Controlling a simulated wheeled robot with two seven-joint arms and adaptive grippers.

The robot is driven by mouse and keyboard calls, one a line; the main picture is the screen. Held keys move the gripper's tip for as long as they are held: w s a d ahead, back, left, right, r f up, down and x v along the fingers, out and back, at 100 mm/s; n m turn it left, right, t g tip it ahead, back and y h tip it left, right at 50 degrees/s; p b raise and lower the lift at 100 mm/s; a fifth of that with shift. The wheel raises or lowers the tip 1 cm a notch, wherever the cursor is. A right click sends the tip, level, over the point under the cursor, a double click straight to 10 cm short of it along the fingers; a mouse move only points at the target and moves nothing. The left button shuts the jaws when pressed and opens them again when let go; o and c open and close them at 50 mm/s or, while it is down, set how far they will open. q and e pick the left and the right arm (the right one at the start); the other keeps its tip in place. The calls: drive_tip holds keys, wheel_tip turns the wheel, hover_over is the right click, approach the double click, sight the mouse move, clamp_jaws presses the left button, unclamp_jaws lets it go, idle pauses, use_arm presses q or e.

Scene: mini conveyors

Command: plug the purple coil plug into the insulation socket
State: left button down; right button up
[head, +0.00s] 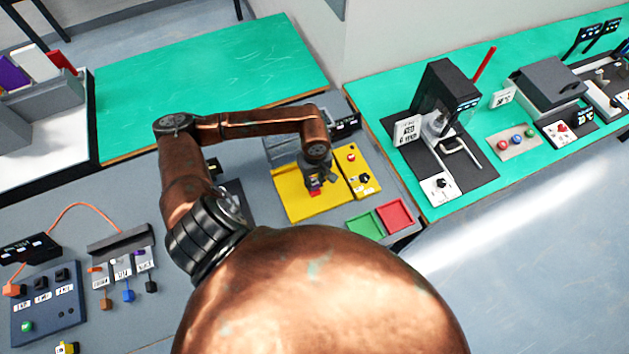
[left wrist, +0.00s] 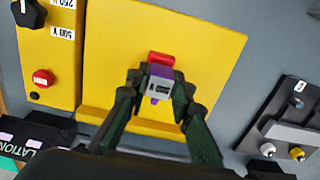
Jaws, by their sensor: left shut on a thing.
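My left gripper (head: 315,182) is over the yellow plate (head: 292,205). The label is too small to read fully. A rack (head: 121,241) at left holds several hanging plugs; a small purple part (head: 139,252) shows at its right, likely the purple coil plug. A blue panel (head: 62,313) with several black sockets stands left of the rack. Its labels are unreadable, so I cannot tell which socket is insulation. My right gripper is not in view.
A yellow panel (head: 358,164) with a red button and black knob adjoins the plate. A green bench (head: 220,62) behind is clear.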

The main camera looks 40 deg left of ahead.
sight(315, 181)
use_arm(q)
drive_tip(key=shift+f+b, duration=0.9)
drive_tip(key=shift+f, duration=0.15)
drive_tip(key=c, duration=1.6)
unclamp_jaws()
drive_tip(key=shift+r, duration=0.1)
wheel_tip(315, 181, up, 11)
drive_tip(key=shift+w+f, duration=0.1)
drive_tip(key=shift+f, duration=0.1)
drive_tip(key=shift+r, duration=0.65)
drive_tip(key=shift+a, duration=0.1)
